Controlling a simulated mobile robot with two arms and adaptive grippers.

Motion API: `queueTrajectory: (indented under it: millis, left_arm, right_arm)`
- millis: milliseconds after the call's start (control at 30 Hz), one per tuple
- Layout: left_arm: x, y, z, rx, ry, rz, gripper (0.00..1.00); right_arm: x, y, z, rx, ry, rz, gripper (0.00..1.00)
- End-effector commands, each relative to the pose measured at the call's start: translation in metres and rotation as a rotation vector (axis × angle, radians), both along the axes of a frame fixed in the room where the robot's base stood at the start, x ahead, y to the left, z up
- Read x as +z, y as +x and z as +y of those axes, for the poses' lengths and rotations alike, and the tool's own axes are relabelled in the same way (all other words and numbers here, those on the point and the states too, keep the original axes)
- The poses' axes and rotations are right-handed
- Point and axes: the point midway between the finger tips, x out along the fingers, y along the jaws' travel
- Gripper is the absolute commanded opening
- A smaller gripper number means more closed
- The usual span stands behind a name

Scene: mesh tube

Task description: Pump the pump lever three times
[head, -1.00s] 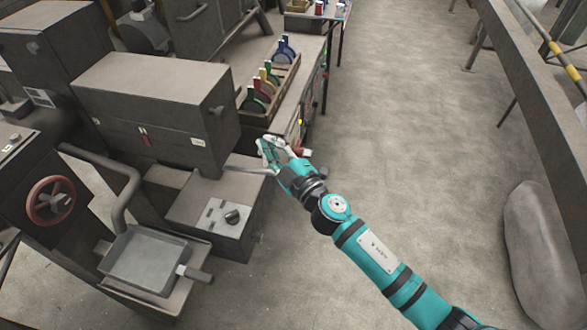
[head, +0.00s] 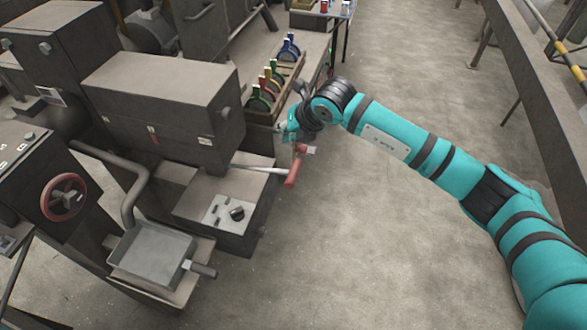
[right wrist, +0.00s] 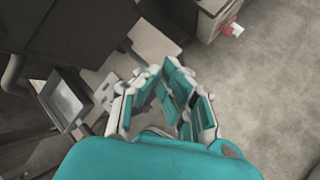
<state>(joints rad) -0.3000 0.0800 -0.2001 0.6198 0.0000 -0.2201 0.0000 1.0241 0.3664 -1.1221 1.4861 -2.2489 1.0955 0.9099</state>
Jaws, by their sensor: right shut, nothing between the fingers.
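A pale metal rod (head: 258,168) sticks out to the right from under the big grey machine box, and a red handle (head: 293,172) shows near its outer end. This looks like the pump lever, but I cannot be sure. My right gripper (head: 287,131) is just above and beyond the red handle, beside the bench end, partly hidden by its own wrist. No contact with the handle shows. In the right wrist view the gripper's fingers (right wrist: 168,90) converge with nothing held. My left gripper is not in view.
A wooden rack (head: 283,88) of coloured round-headed pieces stands on the bench near my right gripper. A red handwheel (head: 63,197) and a grey metal tray (head: 152,254) are at the left. The concrete floor (head: 400,260) in the middle is mostly clear. A long dark beam (head: 520,75) runs at the right.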

Motion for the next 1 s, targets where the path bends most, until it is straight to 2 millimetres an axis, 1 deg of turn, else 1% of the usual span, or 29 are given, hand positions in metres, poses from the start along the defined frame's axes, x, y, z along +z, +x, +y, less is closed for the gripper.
queueTrajectory:
  millis: [267, 467, 667, 900, 1000]
  left_arm:
    - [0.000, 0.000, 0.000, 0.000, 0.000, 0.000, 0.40]
    - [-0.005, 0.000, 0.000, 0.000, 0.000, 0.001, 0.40]
    - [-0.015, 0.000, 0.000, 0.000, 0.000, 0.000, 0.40]
    - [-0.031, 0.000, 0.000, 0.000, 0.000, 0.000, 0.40]
    - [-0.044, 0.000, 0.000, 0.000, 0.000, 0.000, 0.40]
  right_arm:
    - [0.000, 0.000, 0.000, 0.001, 0.002, 0.000, 0.00]
    - [-0.009, -0.001, -0.001, 0.001, 0.002, 0.001, 0.00]
    - [-0.031, -0.002, -0.004, 0.001, 0.003, 0.001, 0.00]
    - [-0.065, -0.004, -0.009, 0.002, 0.002, 0.001, 0.00]
    - [-0.080, -0.004, -0.011, 0.002, 0.003, 0.001, 0.00]
